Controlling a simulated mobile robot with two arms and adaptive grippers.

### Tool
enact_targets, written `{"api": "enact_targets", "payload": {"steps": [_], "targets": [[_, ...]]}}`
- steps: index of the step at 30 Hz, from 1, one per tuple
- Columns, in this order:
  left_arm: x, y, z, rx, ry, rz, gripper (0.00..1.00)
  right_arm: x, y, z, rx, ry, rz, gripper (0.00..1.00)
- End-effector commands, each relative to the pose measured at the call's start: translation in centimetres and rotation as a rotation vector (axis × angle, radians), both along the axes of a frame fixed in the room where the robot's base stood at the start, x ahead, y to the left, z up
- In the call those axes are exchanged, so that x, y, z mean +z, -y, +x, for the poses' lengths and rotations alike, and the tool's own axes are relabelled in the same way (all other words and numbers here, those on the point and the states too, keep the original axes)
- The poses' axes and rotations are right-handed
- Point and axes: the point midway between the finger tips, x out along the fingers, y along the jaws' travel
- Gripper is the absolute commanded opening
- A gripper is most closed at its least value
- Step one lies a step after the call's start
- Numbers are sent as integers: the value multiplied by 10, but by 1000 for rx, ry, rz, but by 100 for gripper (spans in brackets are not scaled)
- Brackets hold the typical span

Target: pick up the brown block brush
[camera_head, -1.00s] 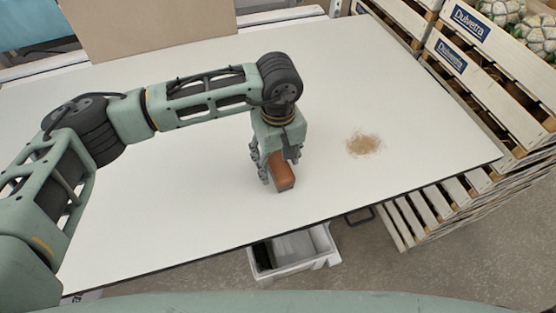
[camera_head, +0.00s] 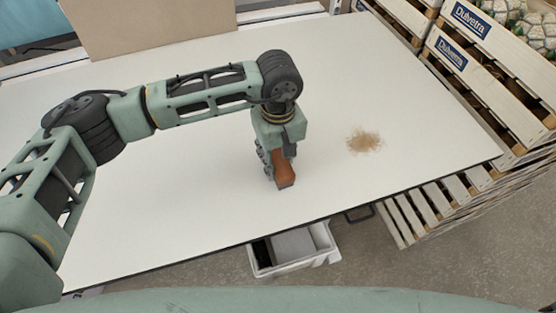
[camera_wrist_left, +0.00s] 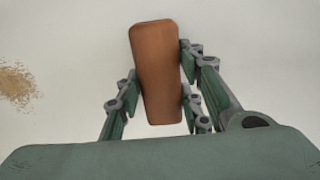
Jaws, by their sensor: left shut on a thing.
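The brown block brush (camera_head: 284,171) is on or just above the white table, under my left gripper (camera_head: 276,168). In the left wrist view the brush (camera_wrist_left: 157,68) shows as a long brown block between the two fingers of the left gripper (camera_wrist_left: 160,92), which is shut on its sides. The brush stands out beyond the fingers, toward the table's front edge in the head view. I cannot tell whether it is clear of the table. My right gripper is not in view.
A patch of brown dust (camera_head: 363,141) lies on the white table (camera_head: 190,200) to the right of the gripper. Slatted wooden crates (camera_head: 470,70) stand at the right. A white bin (camera_head: 325,246) sits below the front edge. The table around the brush is clear.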

Motion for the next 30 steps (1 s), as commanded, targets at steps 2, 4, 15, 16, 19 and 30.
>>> {"api": "enact_targets", "payload": {"steps": [2,4,15,16,19,30], "targets": [[1,0,0,0,1,-1,5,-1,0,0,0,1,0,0],[2,0,1,0,1,-1,5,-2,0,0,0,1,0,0],[46,17,-3,-6,4,-3,5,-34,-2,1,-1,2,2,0],[50,24,-5,-6,5,-2,5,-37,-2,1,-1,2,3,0],[64,46,-11,-5,6,-2,5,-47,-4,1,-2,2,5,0],[104,105,-26,0,2,0,5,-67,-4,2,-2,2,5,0]]}}
